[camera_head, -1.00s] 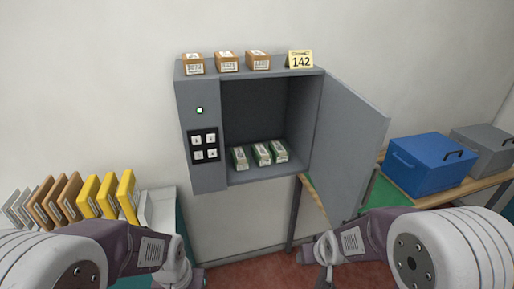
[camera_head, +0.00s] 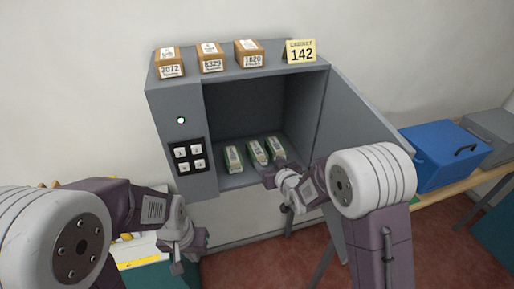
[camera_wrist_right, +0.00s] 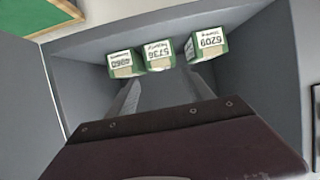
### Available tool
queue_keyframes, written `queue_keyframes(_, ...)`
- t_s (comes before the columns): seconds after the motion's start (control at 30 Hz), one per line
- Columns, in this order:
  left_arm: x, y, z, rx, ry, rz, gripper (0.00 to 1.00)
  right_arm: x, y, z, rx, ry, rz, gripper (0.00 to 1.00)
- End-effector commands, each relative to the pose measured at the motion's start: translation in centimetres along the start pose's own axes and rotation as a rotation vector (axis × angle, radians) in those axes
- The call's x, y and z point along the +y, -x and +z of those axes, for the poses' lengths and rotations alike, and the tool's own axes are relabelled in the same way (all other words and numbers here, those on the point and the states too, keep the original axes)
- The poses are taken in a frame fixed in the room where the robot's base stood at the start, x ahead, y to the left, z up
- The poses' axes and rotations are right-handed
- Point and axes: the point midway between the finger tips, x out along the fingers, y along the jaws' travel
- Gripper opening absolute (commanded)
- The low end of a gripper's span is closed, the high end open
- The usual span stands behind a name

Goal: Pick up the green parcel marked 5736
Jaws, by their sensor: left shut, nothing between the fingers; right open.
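Three green parcels with white labels stand in a row inside the open grey locker (camera_head: 185,105). The green parcel marked 5736 (camera_wrist_right: 158,54) is the middle one in the right wrist view, and its label is upside down there. It is also the middle one in the head view (camera_head: 257,152). The parcel marked 6209 (camera_wrist_right: 208,44) and another parcel (camera_wrist_right: 123,63) stand beside it. My right gripper (camera_wrist_right: 164,78) is open and empty, its fingers pointing toward the middle parcel. In the head view my right gripper (camera_head: 268,177) is at the locker's front opening. My left gripper (camera_head: 178,266) is shut and empty, low at the left.
The locker door (camera_head: 350,125) stands open at the right, behind my right arm. A blue box (camera_head: 440,155) stands at the right.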

Motion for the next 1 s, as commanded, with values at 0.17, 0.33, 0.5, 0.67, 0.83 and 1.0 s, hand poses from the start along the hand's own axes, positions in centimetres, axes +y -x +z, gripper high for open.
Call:
queue_keyframes(0.17, 0.0, 1.1, -0.1, 0.000, 0.000, 0.000, 0.00, 0.0, -2.7, -0.1, -0.004, 0.000, 0.000, 0.60)
queue_keyframes(0.33, 0.0, 1.1, -0.1, 0.001, 0.000, 0.000, 0.00, 0.0, -3.5, 0.0, -0.003, 0.000, 0.000, 0.60)
queue_keyframes(0.5, 0.1, 2.6, -0.3, 0.001, 0.000, 0.000, 0.00, -0.2, -5.9, -0.3, -0.004, 0.000, 0.000, 0.60)
queue_keyframes(0.67, 0.1, 3.0, -0.3, 0.001, 0.000, 0.000, 0.00, -0.2, -8.2, 0.0, -0.004, -0.001, 0.000, 0.60)
queue_keyframes(0.83, 0.1, 2.9, -0.3, 0.000, 0.000, 0.000, 0.00, -0.2, -8.7, 0.1, -0.004, -0.001, 0.001, 0.60)
queue_keyframes(1.0, 0.1, 2.9, -0.3, 0.000, 0.000, 0.000, 0.00, -0.1, -8.6, 0.1, -0.004, -0.001, 0.001, 0.38)
